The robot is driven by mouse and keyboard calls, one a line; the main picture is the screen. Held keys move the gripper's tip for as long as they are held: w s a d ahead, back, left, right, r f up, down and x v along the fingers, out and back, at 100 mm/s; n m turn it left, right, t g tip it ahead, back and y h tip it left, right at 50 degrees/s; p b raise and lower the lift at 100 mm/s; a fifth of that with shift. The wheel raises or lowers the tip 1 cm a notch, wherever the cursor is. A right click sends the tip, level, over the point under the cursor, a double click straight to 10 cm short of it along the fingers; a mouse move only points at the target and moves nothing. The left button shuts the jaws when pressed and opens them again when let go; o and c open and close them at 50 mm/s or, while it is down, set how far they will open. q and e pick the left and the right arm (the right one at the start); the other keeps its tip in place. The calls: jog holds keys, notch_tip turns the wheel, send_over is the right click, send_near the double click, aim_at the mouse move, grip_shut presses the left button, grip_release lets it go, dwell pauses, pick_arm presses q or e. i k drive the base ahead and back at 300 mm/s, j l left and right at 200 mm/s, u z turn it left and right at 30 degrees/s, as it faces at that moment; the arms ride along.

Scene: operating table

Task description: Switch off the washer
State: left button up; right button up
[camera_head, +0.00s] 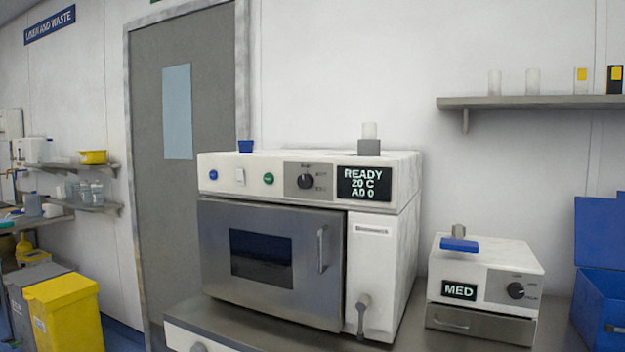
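The washer (384,240) is a large white and steel machine on the counter in the middle of the view. Its front door (220,275) with a dark window is shut and has a vertical handle (321,249). Its upper panel holds a blue button (213,174), a white rocker switch (239,176), a green button (268,178) and a black knob (305,181). Its display (364,183) is lit and reads READY, 20 C, A0 0. A lever (362,315) sits at the lower right of its front. Neither gripper is in view.
A smaller white unit (450,268) with a lit MED display and a knob stands right of the washer. A blue open bin (600,300) is at the far right. A steel counter (405,335) carries the machines. A yellow bin (65,315) stands at left. A wall shelf (530,102) hangs upper right.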

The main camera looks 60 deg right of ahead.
aim_at(240, 173)
jog(key=z, duration=1.55)
